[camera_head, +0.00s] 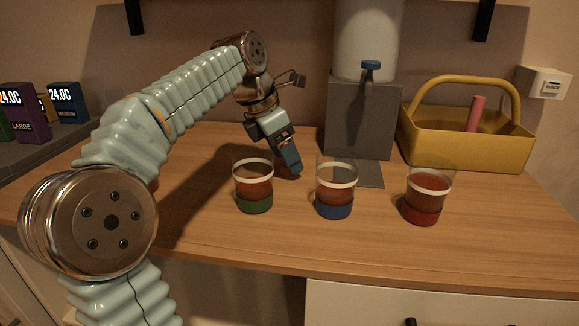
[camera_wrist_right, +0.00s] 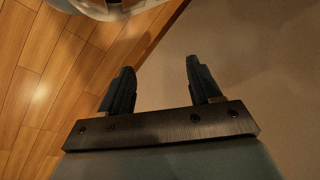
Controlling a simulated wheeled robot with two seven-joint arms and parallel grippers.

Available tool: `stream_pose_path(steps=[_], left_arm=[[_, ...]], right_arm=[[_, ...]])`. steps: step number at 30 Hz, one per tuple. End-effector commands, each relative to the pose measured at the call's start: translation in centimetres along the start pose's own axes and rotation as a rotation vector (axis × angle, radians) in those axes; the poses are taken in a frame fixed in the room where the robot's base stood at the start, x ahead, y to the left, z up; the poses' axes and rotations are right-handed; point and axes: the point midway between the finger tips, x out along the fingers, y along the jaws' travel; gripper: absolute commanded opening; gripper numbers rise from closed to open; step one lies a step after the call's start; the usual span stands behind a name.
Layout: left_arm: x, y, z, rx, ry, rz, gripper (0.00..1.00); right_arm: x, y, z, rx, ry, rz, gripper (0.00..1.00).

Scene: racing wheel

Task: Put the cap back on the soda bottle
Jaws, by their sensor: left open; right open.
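No soda bottle or loose cap can be made out in either view. My left gripper (camera_head: 290,168) reaches down from the left to just above or at the wooden counter, behind the glasses and left of the dispenser. Its fingers are seen nearly edge-on and a small dark reddish patch shows beside their tips; I cannot tell what it is. In the right wrist view my right gripper (camera_wrist_right: 157,78) is open with nothing between its fingers. It is away from the counter's objects, over a wooden floor and a plain pale surface.
Three glasses of reddish drink stand on the counter (camera_head: 480,240), with a green base (camera_head: 255,204), blue base (camera_head: 334,209) and red base (camera_head: 421,214). A grey dispenser (camera_head: 358,115) and yellow caddy (camera_head: 465,150) stand behind. Boxes (camera_head: 65,102) sit at the left. The front-right counter is clear.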

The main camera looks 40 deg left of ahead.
Motion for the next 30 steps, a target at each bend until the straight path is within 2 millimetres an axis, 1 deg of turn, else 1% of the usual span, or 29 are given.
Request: stream_pose_path(steps=[1,4,14,17,24,26,30], left_arm=[[0.56,-0.03,0.00,0.000,0.001,-0.001,0.70],[1.21,-0.03,0.02,0.000,-0.001,0.000,0.70],[1.31,-0.02,0.03,0.000,-0.001,0.001,0.70],[1.30,-0.02,0.02,0.000,-0.001,0.001,0.58],[1.30,-0.01,0.02,0.000,-0.001,0.001,0.21],[1.30,-0.01,0.02,0.000,-0.001,0.001,0.12],[1.30,-0.01,0.02,0.000,-0.001,0.001,0.11]], right_arm=[[-0.03,-0.01,0.00,0.000,0.000,0.000,0.63],[-0.03,-0.01,0.00,0.000,0.000,0.000,0.63],[-0.03,-0.01,0.00,0.000,0.000,0.000,0.63],[-0.03,-0.01,0.00,0.000,0.000,0.000,0.63],[-0.03,-0.01,0.00,0.000,0.000,0.000,0.63],[-0.03,-0.01,0.00,0.000,0.000,0.000,0.63],[-0.02,-0.01,0.00,0.000,0.000,0.000,0.63]])
